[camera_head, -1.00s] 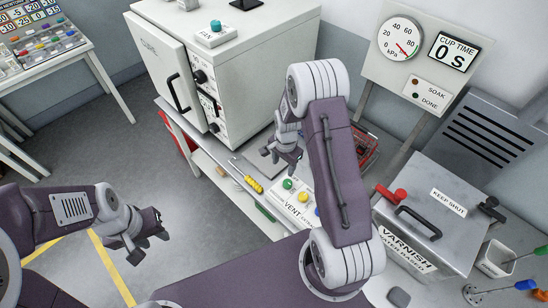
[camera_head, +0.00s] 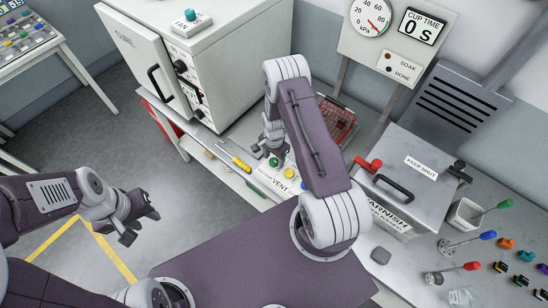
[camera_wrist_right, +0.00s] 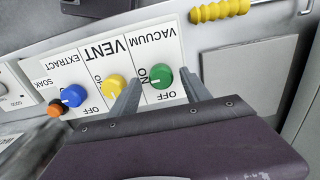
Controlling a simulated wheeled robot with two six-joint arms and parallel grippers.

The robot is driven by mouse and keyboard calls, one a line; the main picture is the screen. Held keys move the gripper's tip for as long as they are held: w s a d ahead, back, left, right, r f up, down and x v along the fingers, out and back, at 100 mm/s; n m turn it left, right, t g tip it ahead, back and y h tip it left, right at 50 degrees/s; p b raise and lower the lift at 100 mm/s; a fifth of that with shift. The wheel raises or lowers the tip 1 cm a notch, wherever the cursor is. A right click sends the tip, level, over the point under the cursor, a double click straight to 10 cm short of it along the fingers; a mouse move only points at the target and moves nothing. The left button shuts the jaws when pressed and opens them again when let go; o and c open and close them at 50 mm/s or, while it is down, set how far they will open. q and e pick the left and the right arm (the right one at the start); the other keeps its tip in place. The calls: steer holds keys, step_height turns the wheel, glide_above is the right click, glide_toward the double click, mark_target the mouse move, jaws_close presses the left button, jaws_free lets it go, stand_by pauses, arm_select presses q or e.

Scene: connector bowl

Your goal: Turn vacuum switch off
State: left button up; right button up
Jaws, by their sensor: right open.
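The white switch panel (camera_head: 265,180) lies on the bench in the head view. In the right wrist view its lettering is upside down, and the green VACUUM knob (camera_wrist_right: 161,77) sits between ON and OFF labels. I cannot tell for sure which label its mark points to. My right gripper (camera_wrist_right: 160,90) is open, with one finger on each side of the green knob. Contact cannot be made out. In the head view my right gripper (camera_head: 272,143) is over the panel's green end. My left gripper (camera_head: 142,218) is open and empty, above the floor at left.
A yellow knob (camera_wrist_right: 115,87) is close beside one right finger, with a blue knob (camera_wrist_right: 73,95) beyond it. A yellow-handled screwdriver (camera_head: 240,163) lies beside the panel. The oven (camera_head: 230,65) stands behind, the varnish box (camera_head: 405,180) and a red basket (camera_head: 335,122) to the right.

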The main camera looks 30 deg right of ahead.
steer(key=shift+f, duration=0.35)
steer(key=shift+w+f, duration=0.15)
steer(key=shift+f, duration=0.1)
jaws_close()
